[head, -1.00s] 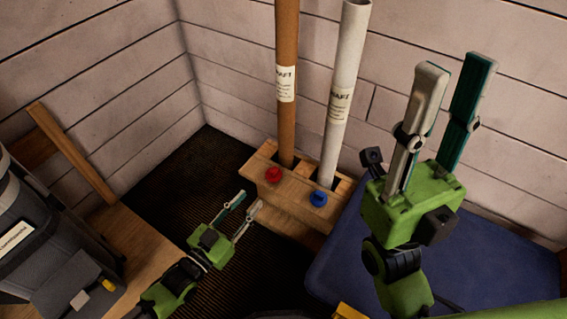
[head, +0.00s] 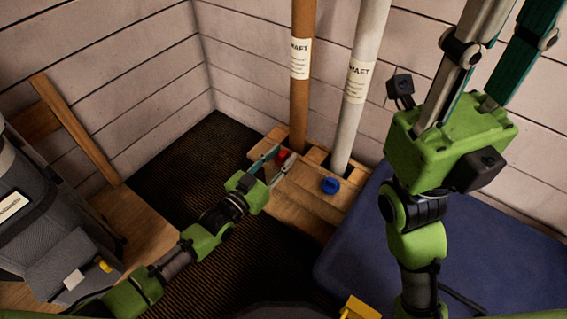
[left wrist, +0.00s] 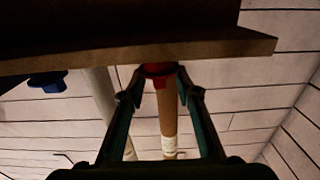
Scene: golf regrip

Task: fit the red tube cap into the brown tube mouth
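The red tube cap (head: 283,155) sits on the wooden rack at the foot of the brown tube (head: 300,90). The brown tube stands upright in the rack; its top and mouth are out of frame. My left gripper (head: 285,151) has its fingertips on either side of the red cap. In the left wrist view the cap (left wrist: 160,69) shows between the tips; the gap looks unclosed, and contact is unclear. My right gripper (head: 508,18) is raised at the right, empty, its fingers wide apart and their tips cut off by the frame.
The wooden rack (head: 310,207) also holds a white tube (head: 361,85), with a blue cap (head: 330,186) in front. A blue padded surface (head: 450,260) lies to the right. A grey bag (head: 50,235) stands at the left. White plank walls close off the back.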

